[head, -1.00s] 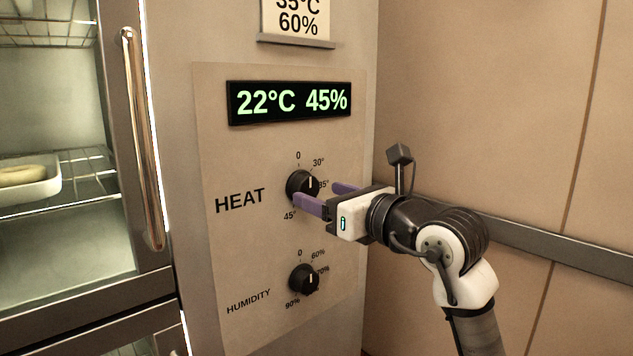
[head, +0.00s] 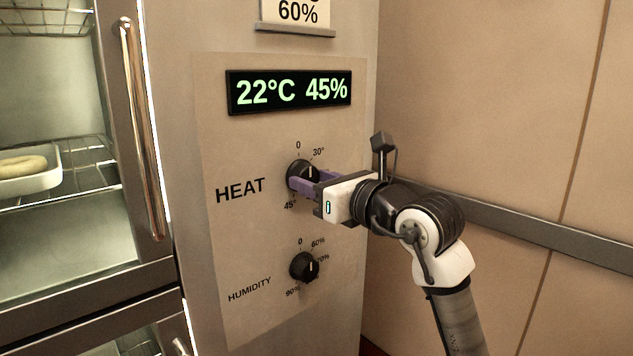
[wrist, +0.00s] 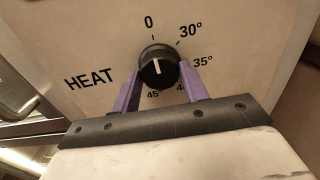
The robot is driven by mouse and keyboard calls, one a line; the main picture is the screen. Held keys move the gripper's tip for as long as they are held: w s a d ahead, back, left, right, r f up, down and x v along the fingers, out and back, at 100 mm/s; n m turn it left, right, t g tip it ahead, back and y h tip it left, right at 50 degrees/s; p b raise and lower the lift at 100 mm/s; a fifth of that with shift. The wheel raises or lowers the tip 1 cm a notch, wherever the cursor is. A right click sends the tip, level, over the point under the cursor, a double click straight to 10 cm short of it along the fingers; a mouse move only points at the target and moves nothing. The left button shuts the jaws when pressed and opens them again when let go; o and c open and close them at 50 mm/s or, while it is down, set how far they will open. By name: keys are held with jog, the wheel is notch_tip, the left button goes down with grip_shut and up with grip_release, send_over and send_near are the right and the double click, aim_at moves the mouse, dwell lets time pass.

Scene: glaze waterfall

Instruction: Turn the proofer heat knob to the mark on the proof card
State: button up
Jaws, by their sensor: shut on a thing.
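The black heat knob (head: 301,167) is on the proofer's panel, right of the word HEAT. In the wrist view the knob (wrist: 158,54) has a white pointer line aimed up, about at the 0. My gripper (head: 305,180) is shut on the knob, one purple finger on each side, as the wrist view (wrist: 160,72) also shows. The scale reads 0, 30°, 35° and 45°; the mark between 35° and 45° is partly hidden by a finger. The proof card (head: 297,14) is cut off by the top edge; 60% is readable on it.
The display (head: 290,92) reads 22°C 45%. The humidity knob (head: 303,268) is below my gripper. A glass door with a metal handle (head: 142,130) is at the left, with a dough tray (head: 55,182) inside. A wall with a grey rail (head: 560,240) bounds the right.

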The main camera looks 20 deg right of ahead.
jog(key=shift+m, duration=0.3)
jog(key=m+b, duration=0.1)
jog(key=m, duration=0.3)
jog(key=shift+m, duration=0.3)
jog(key=m, duration=0.4)
jog(key=shift+m, duration=0.3)
jog(key=m, duration=0.5)
jog(key=shift+r, duration=0.1)
jog(key=shift+m+p, duration=1.05)
jog(key=shift+m, duration=1.45)
jog(key=o, duration=1)
